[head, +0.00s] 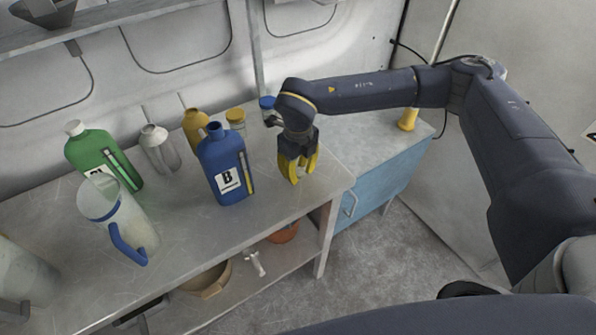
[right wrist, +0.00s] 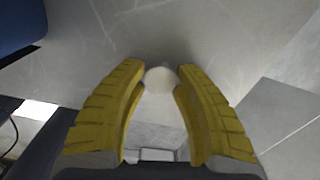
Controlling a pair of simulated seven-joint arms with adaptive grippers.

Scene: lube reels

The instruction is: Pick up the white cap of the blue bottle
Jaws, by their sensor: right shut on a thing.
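The blue bottle (head: 224,163), with a "B" label, stands upright on the metal table; its neck top shows blue, with no white cap on it. A blue surface, likely this bottle, shows at the upper left in the right wrist view (right wrist: 18,22). My right gripper (head: 296,180) is to the right of the bottle, pointing down just over the table. Its yellow fingers are shut on the round white cap (right wrist: 160,77), which sits between the fingertips in the right wrist view. The cap is hidden by the fingers in the head view. My left gripper is not in view.
The table's right edge is close to my right gripper, beside a blue cabinet (head: 375,195).

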